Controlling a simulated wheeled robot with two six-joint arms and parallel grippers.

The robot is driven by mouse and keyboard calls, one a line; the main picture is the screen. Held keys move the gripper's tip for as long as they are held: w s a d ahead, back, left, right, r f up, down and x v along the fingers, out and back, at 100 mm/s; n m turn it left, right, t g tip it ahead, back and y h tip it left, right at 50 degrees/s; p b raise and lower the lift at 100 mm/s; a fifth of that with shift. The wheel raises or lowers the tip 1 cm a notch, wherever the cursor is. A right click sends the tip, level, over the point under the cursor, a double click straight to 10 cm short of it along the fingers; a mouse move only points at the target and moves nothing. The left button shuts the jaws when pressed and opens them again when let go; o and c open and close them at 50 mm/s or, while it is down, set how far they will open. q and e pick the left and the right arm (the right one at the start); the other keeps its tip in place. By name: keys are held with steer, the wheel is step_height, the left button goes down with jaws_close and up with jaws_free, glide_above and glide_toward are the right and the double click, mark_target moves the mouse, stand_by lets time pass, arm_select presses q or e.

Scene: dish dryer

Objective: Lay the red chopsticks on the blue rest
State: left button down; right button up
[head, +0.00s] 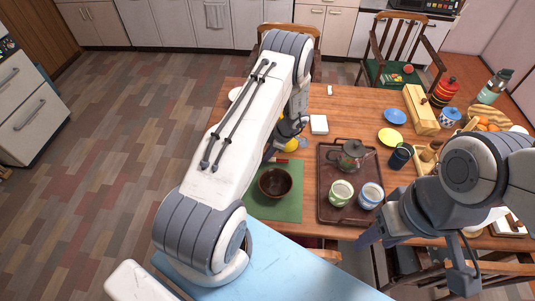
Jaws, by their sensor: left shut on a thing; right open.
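My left gripper (271,151) is beyond the dark brown bowl, low over the table and partly hidden by my own arm. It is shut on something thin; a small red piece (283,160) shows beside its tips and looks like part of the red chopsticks. Most of their length is hidden or too small to see. I cannot make out the blue rest for certain; a small pale bluish thing (303,142) lies just right of the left gripper. My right gripper (415,258) is open and empty at the lower right, in front of the table's near edge.
The brown bowl (275,183) stands on a green mat (289,212). Right of it, a dark tray (337,215) holds a teapot (350,157) and two cups. A yellow dish (291,145) is by the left gripper. Plates, box and bottles crowd the right side.

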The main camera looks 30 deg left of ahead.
arm_select(q)
steer(key=shift+f, duration=0.25)
steer(key=c, duration=0.8)
jaws_free()
steer(key=shift+r, duration=0.2)
steer(key=b+v, duration=0.1)
steer(key=v, duration=1.2)
steer(key=shift+a, duration=0.1)
steer(key=shift+s, duration=0.1)
